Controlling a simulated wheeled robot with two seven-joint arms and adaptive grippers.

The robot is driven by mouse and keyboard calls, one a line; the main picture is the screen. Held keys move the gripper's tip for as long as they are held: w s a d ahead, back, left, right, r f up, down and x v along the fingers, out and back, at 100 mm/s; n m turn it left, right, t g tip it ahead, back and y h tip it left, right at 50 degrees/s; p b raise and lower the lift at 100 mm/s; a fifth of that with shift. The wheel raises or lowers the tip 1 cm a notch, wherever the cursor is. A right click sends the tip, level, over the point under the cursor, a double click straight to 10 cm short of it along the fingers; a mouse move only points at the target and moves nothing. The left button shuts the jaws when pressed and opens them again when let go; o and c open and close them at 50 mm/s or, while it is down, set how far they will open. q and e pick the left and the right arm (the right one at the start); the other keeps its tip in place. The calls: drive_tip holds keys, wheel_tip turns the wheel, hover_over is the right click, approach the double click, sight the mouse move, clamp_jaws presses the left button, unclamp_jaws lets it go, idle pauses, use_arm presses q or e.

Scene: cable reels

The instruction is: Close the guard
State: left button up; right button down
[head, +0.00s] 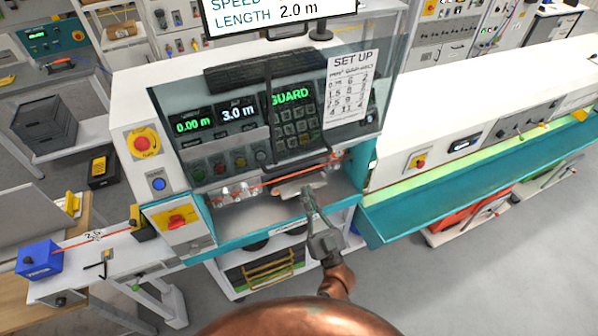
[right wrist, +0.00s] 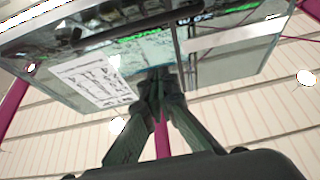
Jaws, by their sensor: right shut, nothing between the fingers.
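The guard (head: 352,140) is a clear panel hanging in front of the control panel, with a paper SET UP sheet on it and a dark bar handle. Below it the orange cable and the work shelf show uncovered, so it appears raised. My right gripper (head: 306,192) is shut and empty, in front of the shelf and below the guard. In the right wrist view, the shut fingers (right wrist: 157,88) point up towards the guard (right wrist: 228,62), seen from beneath. I cannot tell whether they touch it. My left gripper is not in view.
The control panel shows green GUARD text (head: 290,96). The orange cable (head: 285,178) runs across the machine above the teal-edged shelf (head: 250,215). A red emergency button (head: 143,143) is at left. A long teal tray (head: 470,190) extends right. The floor in front at right is open.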

sight(297, 163)
drive_tip(key=p+x, duration=0.2)
drive_tip(key=x, duration=0.7)
drive_tip(key=shift+w+r+p, duration=0.15)
drive_tip(key=shift+r+p, duration=0.1)
drive_tip(key=shift+p, duration=0.1)
drive_tip(key=f+b, duration=0.2)
drive_tip(key=b, duration=0.1)
drive_tip(key=w+f+b, duration=0.1)
drive_tip(key=f, duration=0.1)
drive_tip(key=shift+a, duration=0.25)
